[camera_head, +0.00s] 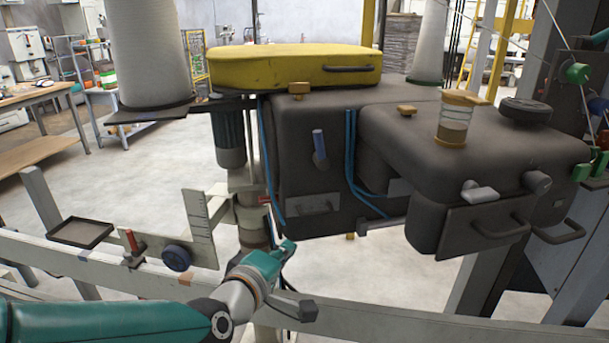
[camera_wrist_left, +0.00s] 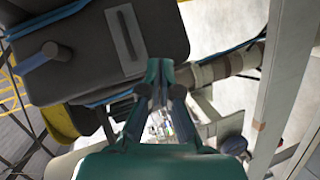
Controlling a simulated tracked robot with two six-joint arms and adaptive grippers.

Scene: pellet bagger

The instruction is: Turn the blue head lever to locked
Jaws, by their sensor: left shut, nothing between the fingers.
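The blue head lever (camera_head: 319,145) stands roughly upright on the front face of the dark machine head (camera_head: 290,180), below the yellow cover. In the left wrist view the lever (camera_wrist_left: 42,56) shows at the upper left, tilted, on the dark head. My left gripper (camera_head: 288,246) is shut and empty, below and to the left of the lever, apart from it, near the pale column. In the left wrist view its fingers (camera_wrist_left: 163,80) come together below the head's slotted plate (camera_wrist_left: 124,31). I cannot read any lock mark. My right gripper does not show.
A yellow cover (camera_head: 290,67) lies on top of the machine. Blue hoses (camera_head: 351,150) run down beside the lever. A pale rail (camera_head: 380,318) crosses in front. A red-handled clamp (camera_head: 132,246) and a dark blue knob (camera_head: 176,257) sit on the left rail.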

